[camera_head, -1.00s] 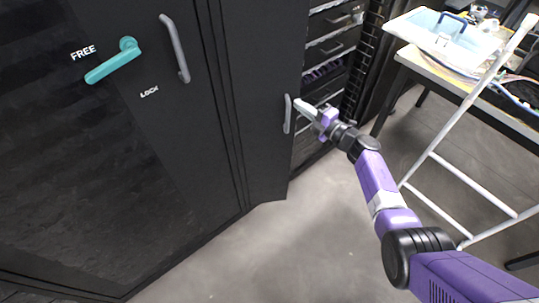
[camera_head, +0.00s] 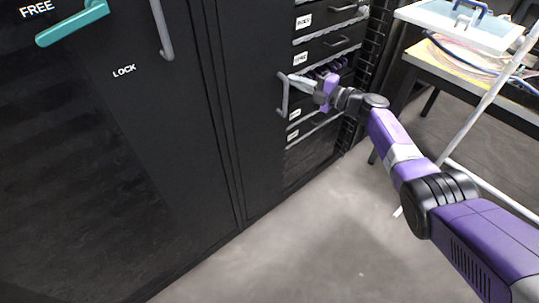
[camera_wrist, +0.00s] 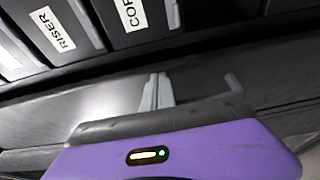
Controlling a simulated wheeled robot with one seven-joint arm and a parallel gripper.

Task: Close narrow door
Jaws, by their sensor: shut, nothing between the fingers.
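The narrow door (camera_head: 255,150) is a tall black panel right of the wide black door, with a grey bar handle (camera_head: 283,95) near its right edge. Labelled drawers show just to its right. My gripper (camera_head: 293,82) is shut and empty, its fingertips at the upper part of the handle. Whether they touch the handle or door is hard to tell. In the wrist view, the closed fingertips (camera_wrist: 155,95) point at a dark surface, with a thin grey bar, likely the handle (camera_wrist: 233,83), to their right.
The wide door (camera_head: 100,180) has a teal lever (camera_head: 72,24) and LOCK label. Drawers (camera_head: 325,45) fill the rack at right. A table (camera_head: 455,70) with a tray and cables and a white ladder (camera_head: 495,85) stand at the right. Grey floor (camera_head: 290,245) is clear in front.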

